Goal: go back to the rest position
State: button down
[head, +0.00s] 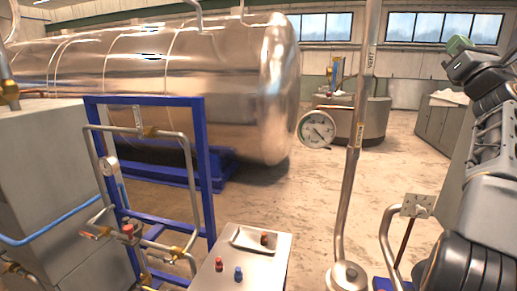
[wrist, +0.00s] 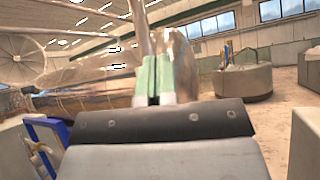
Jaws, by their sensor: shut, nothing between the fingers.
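My gripper (head: 459,44) is at the upper right of the head view, raised at the end of my arm, with its green fingers pointing up and to the left. In the wrist view its two pale green fingers (wrist: 153,80) stand together, shut and with nothing between them. The gripper is in free air, apart from the pipes and the table. My arm runs down the right edge of the head view.
A vertical pipe with a pressure gauge (head: 316,129) stands right of centre. A blue frame (head: 204,165) with piping stands left, before a large steel tank (head: 215,85). Open floor lies behind.

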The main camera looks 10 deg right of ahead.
jog(key=w+a+f+m+g+h, duration=0.2)
jog(key=a+f+m+g, duration=0.4)
jog(key=a+f+m, duration=0.5)
jog(key=w+a+f+m+g+h, duration=0.15)
jog(key=a+f+m+g, duration=0.4)
jog(key=f+m, duration=0.8)
jog(key=s+a+f+m+g+y, duration=0.3)
jog(key=s+a+f, duration=0.6)
jog(key=f, duration=0.4)
jog(key=s+a+f+m+g+y, duration=0.3)
jog(key=s+a+f+m+g, duration=0.3)
jog(key=s+a+f, duration=0.3)
notch_tip(320, 180, down, 4)
jog(key=shift+s+a+f+y, duration=0.25)
jog(key=shift+s+a+y, duration=0.15)
jog(key=shift+a, duration=0.35)
jog(key=shift+g, duration=0.25)
